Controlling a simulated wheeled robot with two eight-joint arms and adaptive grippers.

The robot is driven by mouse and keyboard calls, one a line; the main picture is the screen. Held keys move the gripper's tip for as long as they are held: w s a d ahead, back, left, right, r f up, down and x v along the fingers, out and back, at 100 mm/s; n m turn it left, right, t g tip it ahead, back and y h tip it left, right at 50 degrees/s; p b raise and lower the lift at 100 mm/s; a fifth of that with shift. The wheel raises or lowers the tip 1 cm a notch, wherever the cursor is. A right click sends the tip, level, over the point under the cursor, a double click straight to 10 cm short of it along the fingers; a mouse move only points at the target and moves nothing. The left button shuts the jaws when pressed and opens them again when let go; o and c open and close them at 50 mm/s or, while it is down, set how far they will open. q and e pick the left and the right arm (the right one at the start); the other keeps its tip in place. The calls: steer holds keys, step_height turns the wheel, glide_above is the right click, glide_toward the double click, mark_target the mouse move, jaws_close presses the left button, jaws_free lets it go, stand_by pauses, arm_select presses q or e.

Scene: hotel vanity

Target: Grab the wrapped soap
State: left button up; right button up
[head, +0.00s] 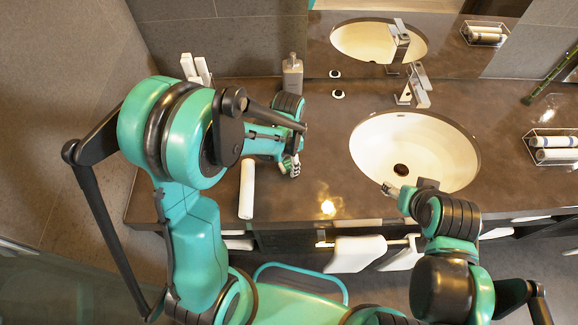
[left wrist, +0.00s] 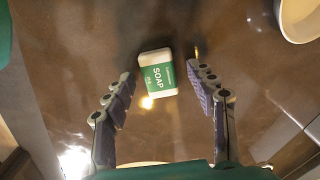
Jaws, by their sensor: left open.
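The wrapped soap (left wrist: 157,74) is a small white block with a green band reading "SOAP". In the left wrist view it lies flat on the brown counter, between and slightly beyond the fingertips. My left gripper (left wrist: 160,76) is open and empty, with one finger on each side of the soap and no visible contact. In the head view my left gripper (head: 291,166) is over the counter left of the sink, and I cannot make out the soap there. My right gripper (head: 389,189) is at the sink's front rim; its finger opening is too small to tell.
A white sink (head: 440,150) with a faucet (head: 418,85) is right of my left gripper. A white cylinder (head: 247,190) lies near the left front. A bottle (head: 292,75) stands at the back. A wire rack (head: 553,146) of rolls is at right.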

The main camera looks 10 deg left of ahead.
arm_select(q)
steer(key=c, duration=1)
steer(key=shift+c, duration=0.2)
